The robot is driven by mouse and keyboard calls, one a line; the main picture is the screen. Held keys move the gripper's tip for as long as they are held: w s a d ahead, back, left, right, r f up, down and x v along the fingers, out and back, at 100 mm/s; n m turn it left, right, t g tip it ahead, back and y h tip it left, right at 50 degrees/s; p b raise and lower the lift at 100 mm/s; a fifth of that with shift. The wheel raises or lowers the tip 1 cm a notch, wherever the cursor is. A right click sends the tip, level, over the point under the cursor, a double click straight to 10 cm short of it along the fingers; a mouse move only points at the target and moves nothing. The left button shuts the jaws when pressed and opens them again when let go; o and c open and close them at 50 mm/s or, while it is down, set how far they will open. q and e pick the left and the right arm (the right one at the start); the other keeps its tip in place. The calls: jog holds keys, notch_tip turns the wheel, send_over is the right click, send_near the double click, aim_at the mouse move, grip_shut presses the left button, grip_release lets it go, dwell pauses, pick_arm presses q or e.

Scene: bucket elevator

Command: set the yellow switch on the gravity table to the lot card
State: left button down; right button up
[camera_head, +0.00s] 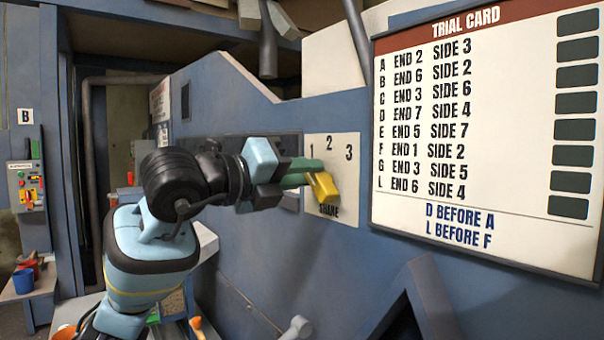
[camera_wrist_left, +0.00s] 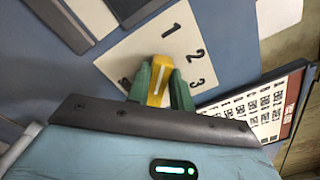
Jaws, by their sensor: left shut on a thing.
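The yellow switch (camera_head: 325,190) sits on a white plate (camera_head: 346,148) marked 1, 2 and 3, with a partly covered word below. My left gripper (camera_head: 305,173) reaches in from the left, its green fingers at the switch. In the left wrist view the fingers (camera_wrist_left: 160,88) stand on both sides of the yellow switch (camera_wrist_left: 160,72) and are shut on it. There the white line on the switch points roughly towards the 1; the exact setting is hard to tell. I see no card labelled as a lot card. My right gripper is not in view.
A trial card board (camera_head: 480,130) with END and SIDE numbers hangs right of the plate. The plate is on a blue machine wall (camera_head: 270,240). A grey control box (camera_head: 27,185) under a B sign and a blue cup (camera_head: 23,280) are at far left.

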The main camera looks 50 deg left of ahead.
pick_arm(q)
jog(key=c, duration=1.2)
grip_release()
jog(key=shift+c, duration=0.2)
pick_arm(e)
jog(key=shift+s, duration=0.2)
pick_arm(q)
jog(key=s+b, duration=0.2)
jog(key=s, duration=0.5)
jog(key=shift+s+a, duration=0.35)
jog(key=shift+s, duration=0.05)
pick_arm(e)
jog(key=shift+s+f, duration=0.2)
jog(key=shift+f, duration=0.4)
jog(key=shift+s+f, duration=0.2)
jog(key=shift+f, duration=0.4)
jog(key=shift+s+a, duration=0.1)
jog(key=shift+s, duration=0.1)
